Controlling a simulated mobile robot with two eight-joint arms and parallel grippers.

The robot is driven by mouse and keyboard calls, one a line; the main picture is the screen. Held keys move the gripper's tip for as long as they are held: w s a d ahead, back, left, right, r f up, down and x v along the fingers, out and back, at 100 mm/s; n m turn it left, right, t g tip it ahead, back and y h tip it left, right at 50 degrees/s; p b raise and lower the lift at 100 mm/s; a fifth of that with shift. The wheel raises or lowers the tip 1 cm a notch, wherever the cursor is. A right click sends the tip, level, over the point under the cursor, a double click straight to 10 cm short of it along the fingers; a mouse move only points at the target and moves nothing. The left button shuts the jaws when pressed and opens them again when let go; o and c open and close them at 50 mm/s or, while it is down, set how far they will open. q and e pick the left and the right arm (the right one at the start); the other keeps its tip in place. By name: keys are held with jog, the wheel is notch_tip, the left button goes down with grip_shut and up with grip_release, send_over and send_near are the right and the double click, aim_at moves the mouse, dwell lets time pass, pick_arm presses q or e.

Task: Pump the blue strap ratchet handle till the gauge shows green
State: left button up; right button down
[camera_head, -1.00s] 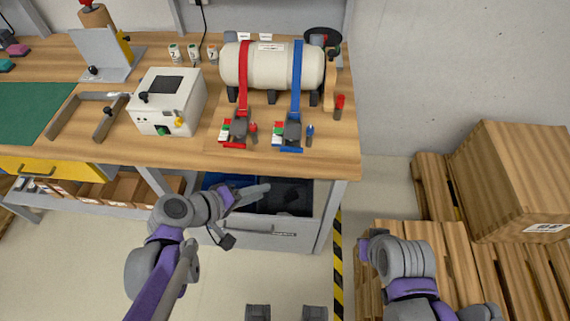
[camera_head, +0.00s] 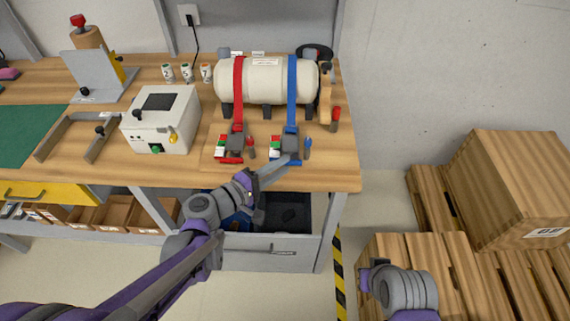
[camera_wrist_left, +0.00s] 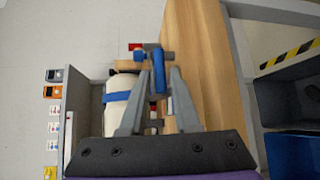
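The blue strap (camera_head: 292,80) runs over the white tank (camera_head: 262,82) to a grey ratchet (camera_head: 290,143) with a blue base near the bench's front edge. Small red, white and green blocks (camera_head: 275,147) sit left of it; the gauge reading is too small to tell. My left gripper (camera_head: 291,161) is at the front of this ratchet. In the left wrist view its fingers (camera_wrist_left: 157,78) are apart, with a blue handle-like part (camera_wrist_left: 158,72) between or just beyond the tips; contact cannot be told. My right arm shows at lower right, its fingers out of view.
The red strap (camera_head: 238,85) and its ratchet (camera_head: 236,145) stand close on the left. A white box (camera_head: 160,122) with knobs stands further left. A drawer (camera_head: 270,257) is open under the bench (camera_head: 320,178). Pallets and a carton (camera_head: 505,185) fill the right.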

pick_arm(q)
jog(key=shift+x, duration=0.95)
jog(key=shift+c, duration=0.2)
grip_shut()
dwell(0.6)
